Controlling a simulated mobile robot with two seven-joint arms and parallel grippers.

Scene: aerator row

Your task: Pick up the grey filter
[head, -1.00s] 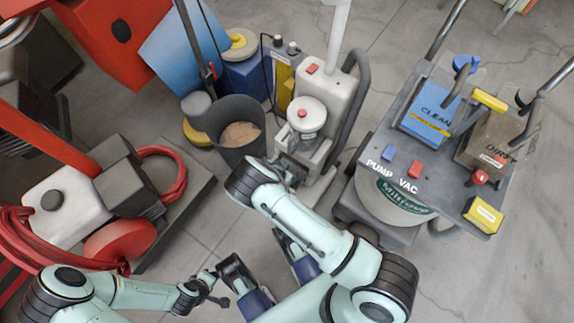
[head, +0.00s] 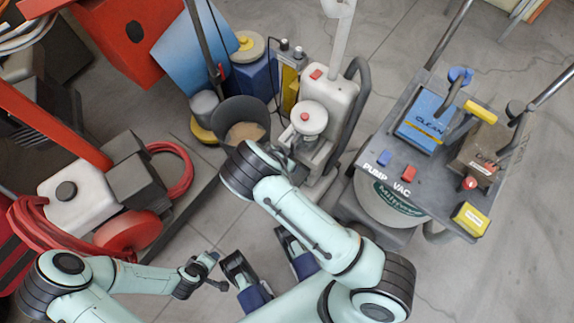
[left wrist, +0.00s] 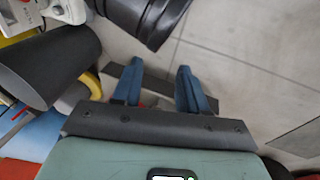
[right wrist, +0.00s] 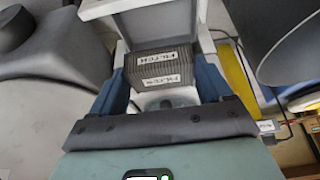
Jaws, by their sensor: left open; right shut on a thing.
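The grey filter (right wrist: 158,72) is a ribbed dark grey block with white labels reading FILTER. In the right wrist view it sits between the blue fingers of my right gripper (right wrist: 162,64), which is shut on it. A light grey frame stands just beyond the filter; I cannot tell whether they touch. In the head view my right arm reaches the white upright machine (head: 325,100), and its wrist hides the filter. My left gripper (left wrist: 158,70) is open and empty, over the floor to the left of my right arm.
A dark bucket (head: 228,112) stands left of the white machine. A pump-vac cart (head: 440,190) with blue and brown tanks stands to the right. A machine with red hoses (head: 85,195) is at the left. Bare floor lies between them.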

